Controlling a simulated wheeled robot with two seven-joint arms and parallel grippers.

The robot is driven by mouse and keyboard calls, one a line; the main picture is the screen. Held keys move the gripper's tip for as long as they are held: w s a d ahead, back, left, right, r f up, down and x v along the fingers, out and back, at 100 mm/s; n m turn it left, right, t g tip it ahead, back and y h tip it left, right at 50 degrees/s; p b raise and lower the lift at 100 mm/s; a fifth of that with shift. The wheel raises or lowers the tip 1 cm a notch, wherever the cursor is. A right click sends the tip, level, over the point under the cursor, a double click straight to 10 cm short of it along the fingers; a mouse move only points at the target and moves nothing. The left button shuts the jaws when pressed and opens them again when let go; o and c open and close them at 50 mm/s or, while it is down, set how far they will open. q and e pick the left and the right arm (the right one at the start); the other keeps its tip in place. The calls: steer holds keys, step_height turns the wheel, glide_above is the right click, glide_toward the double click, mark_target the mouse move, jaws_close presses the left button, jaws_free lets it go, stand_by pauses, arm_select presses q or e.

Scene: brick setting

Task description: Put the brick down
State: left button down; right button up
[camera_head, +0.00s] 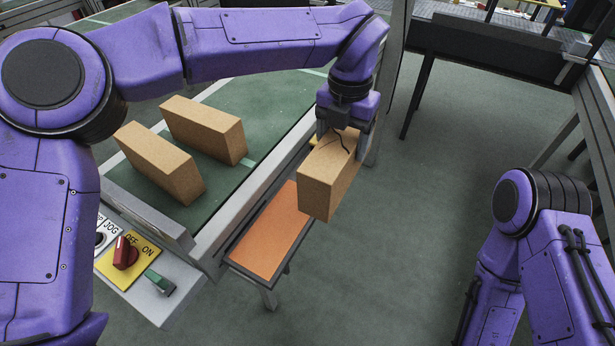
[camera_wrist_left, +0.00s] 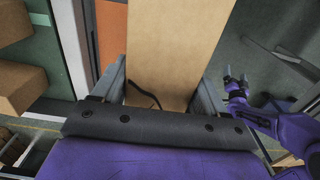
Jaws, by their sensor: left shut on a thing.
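My left gripper (camera_head: 345,138) is shut on a tan brick (camera_head: 326,180), one finger on each side of its far end. The brick is held in the air, and in the head view it overlaps the right edge of an orange panel (camera_head: 268,236) on a low stand beside the conveyor. The held brick (camera_wrist_left: 178,45) also fills the middle of the left wrist view, between the fingers. My right arm is at the lower right of the head view, its gripper out of frame. In the left wrist view my right gripper (camera_wrist_left: 236,84) shows small, its fingers apart.
Two more tan bricks, a nearer one (camera_head: 160,162) and a farther one (camera_head: 203,130), lie on the green conveyor (camera_head: 262,112). A control box with a red switch (camera_head: 125,253) stands at its near end. Bare floor (camera_head: 400,240) lies right of the orange panel. A dark bench (camera_head: 480,48) stands behind.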

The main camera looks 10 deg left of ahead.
arm_select(q)
steer(key=s+a+f+p, duration=0.1)
steer(key=s+a+f, duration=0.1)
steer(key=a+f, duration=0.4)
steer(key=s+a+f+p, duration=0.1)
steer(key=s+a+f, duration=0.2)
steer(key=a+f, duration=0.3)
steer(key=shift+s+a+f, duration=0.2)
steer(key=shift+s+f, duration=0.15)
steer(key=shift+c, duration=0.2)
jaws_free()
steer(key=shift+s+f, duration=0.1)
steer(key=shift+f, duration=0.05)
step_height(320, 180, up, 12)
